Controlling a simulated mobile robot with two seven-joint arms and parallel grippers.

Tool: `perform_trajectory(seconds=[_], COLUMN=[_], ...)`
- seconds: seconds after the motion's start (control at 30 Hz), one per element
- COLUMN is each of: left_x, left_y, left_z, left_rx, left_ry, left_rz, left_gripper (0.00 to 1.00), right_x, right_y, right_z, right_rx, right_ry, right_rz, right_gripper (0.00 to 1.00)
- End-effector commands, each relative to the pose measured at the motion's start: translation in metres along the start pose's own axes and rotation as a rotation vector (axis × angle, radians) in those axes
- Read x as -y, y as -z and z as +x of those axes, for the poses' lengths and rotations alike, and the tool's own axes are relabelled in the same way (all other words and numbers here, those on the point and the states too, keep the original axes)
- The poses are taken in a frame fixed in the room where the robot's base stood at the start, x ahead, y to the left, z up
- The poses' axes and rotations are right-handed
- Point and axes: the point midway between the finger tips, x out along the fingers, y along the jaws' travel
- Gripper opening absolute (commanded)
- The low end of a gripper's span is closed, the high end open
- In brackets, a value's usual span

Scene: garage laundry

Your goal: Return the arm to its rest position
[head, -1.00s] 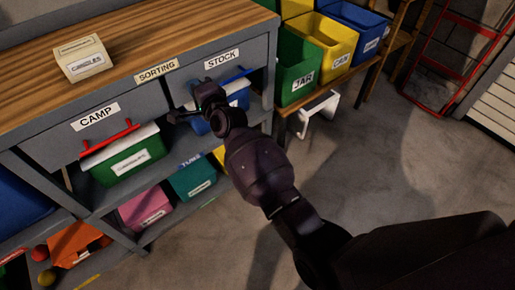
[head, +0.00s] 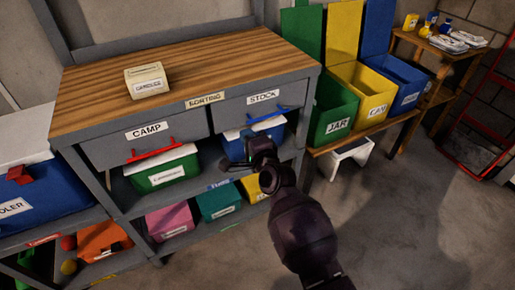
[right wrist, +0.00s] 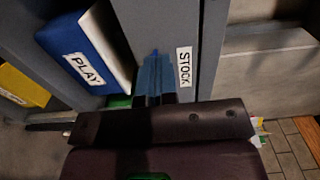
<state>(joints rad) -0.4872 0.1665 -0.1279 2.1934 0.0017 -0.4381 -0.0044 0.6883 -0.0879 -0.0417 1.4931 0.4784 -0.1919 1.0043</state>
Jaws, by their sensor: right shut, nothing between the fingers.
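My right arm reaches in from the bottom of the head view. Its dark gripper (head: 236,160) is shut and empty, in front of the shelf below the STOCK drawer (head: 262,103). That drawer sits flush in the bench front, with a blue handle (head: 270,116). In the right wrist view the gripper (right wrist: 155,98) is near the blue handle (right wrist: 153,72) and the STOCK label (right wrist: 184,67); I cannot tell the exact gap. My left gripper is out of view.
The bench (head: 180,66) carries a CANDLES box (head: 147,80). Under it are a green bin (head: 163,172), a blue PLAY bin (right wrist: 82,52) and several smaller bins. Open floor lies at lower right.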

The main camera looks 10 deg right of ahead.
Motion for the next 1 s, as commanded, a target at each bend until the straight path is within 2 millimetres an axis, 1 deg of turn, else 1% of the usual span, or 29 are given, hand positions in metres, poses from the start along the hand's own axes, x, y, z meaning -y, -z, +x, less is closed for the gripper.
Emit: perform_trajectory(seconds=[0.03,0.1,0.3,0.5,0.7,0.77,0.87,1.0], left_x=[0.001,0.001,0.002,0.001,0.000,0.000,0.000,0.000], left_y=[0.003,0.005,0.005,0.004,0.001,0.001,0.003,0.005], left_z=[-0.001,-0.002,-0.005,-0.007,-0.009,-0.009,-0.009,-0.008], left_rx=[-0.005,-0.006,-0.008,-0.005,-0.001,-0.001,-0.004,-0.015], left_ry=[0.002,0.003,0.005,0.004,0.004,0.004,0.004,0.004], left_rz=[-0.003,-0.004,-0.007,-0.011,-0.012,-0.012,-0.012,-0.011], left_gripper=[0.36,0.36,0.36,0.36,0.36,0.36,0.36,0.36], right_x=[0.004,0.004,0.002,0.001,0.000,-0.001,-0.002,0.009], right_y=[0.001,0.000,0.000,0.000,0.000,0.000,-0.001,-0.001], right_z=[-0.008,-0.018,-0.040,-0.050,-0.051,-0.051,-0.051,-0.051], right_rx=[0.000,0.000,0.000,0.001,0.001,0.002,0.007,0.012], right_ry=[0.004,0.004,0.002,0.002,0.000,-0.002,-0.012,-0.010], right_rz=[-0.002,-0.002,-0.002,0.000,-0.013,-0.043,-0.143,-0.346], right_gripper=[0.00,0.00,0.00,0.00,0.00,0.00,0.00,0.00])
